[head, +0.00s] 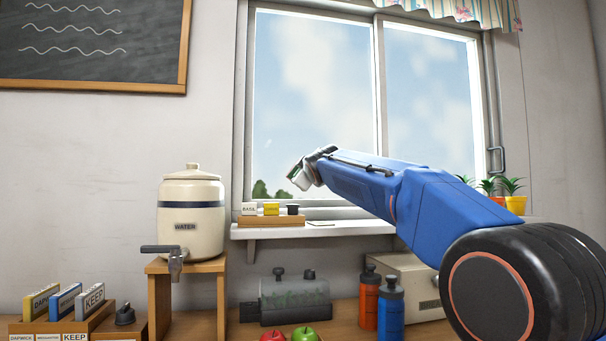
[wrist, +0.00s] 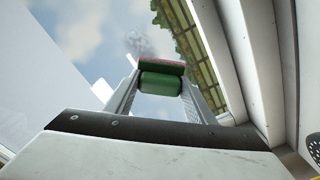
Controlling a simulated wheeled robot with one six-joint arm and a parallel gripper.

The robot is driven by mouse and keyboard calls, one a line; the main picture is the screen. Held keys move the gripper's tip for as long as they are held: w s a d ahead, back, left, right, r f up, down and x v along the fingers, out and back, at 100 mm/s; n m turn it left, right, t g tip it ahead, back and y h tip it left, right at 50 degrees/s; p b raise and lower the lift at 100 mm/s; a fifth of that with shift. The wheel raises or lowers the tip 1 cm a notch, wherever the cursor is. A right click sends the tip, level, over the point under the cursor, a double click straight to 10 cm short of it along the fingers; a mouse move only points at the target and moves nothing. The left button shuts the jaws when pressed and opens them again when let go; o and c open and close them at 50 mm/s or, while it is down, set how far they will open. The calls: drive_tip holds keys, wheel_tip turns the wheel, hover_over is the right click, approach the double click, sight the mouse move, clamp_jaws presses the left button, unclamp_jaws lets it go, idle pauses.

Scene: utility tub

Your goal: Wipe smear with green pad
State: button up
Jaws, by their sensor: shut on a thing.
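My gripper (head: 303,178) is up in front of the lower left window pane in the head view. In the wrist view its two fingers are shut on a green pad (wrist: 160,83), with a darker green and reddish layer along its far side. A grey, speckled smear (wrist: 139,43) shows against the sky on the glass in the wrist view, just beyond the pad and a little left of it. I cannot tell whether the pad touches the glass. In the head view only a little green of the pad (head: 294,172) shows at the gripper's end.
The white window frame (wrist: 232,50) runs close on the right in the wrist view. Below my gripper, the sill (head: 340,227) carries small labelled blocks (head: 270,209) on a wooden stand. Potted plants (head: 515,204) stand at its right end. A water crock (head: 190,212) stands left.

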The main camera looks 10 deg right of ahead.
drive_tip(key=shift+d, duration=0.1)
drive_tip(key=d, duration=0.7)
drive_tip(key=shift+d, duration=0.4)
idle(0.5)
drive_tip(key=shift+a, duration=0.15)
drive_tip(key=shift+a, duration=3.9)
drive_tip(key=shift+s, duration=3)
drive_tip(key=shift+s, duration=0.1)
drive_tip(key=s, duration=0.2)
drive_tip(key=shift+s, duration=0.4)
